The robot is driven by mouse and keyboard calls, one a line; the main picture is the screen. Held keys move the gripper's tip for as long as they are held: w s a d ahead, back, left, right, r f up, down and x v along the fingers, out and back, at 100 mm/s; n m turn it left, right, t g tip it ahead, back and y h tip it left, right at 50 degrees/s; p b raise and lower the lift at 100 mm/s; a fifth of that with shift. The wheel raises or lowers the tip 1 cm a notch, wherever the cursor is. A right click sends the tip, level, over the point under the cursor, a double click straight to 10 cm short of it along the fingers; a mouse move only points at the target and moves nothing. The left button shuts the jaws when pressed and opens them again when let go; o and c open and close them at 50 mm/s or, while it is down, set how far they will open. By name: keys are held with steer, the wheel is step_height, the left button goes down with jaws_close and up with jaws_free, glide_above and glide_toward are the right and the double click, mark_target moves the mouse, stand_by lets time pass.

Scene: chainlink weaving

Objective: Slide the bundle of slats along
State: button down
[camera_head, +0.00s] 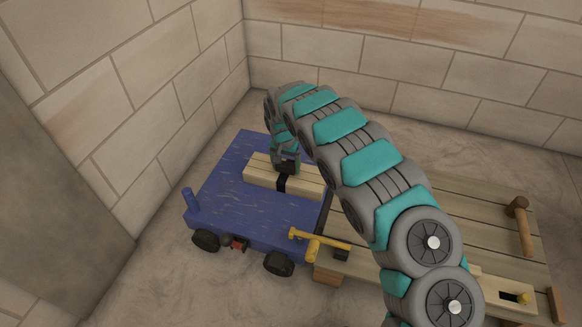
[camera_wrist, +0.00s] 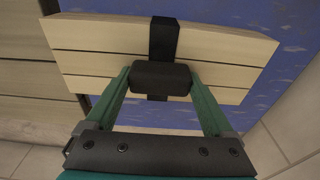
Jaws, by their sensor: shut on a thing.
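The bundle of slats (camera_head: 310,184) is pale wood, bound by a black band (camera_head: 282,184) around its middle. It lies on the blue deck of a cart (camera_head: 250,207), toward the side by the wooden platform. My gripper (camera_head: 286,167) is above the bundle's middle, shut on the dark block on top of the band. In the wrist view, the green fingers (camera_wrist: 161,80) press on both ends of this block (camera_wrist: 161,68), and the slats (camera_wrist: 100,40) spread out to either side. The bundle's underside is hidden, so I cannot tell whether it touches the deck.
A slatted wooden platform (camera_head: 470,225) stands right of the cart, with a mallet (camera_head: 524,228) on it. A yellow lever (camera_head: 312,244) is at the cart's near right corner. A blue post (camera_head: 191,200) rises at its left corner. Block walls (camera_head: 165,120) stand close behind and left.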

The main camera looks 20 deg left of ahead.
steer(key=shift+a+b, duration=0.4)
steer(key=shift+a, duration=1.5)
jaws_free()
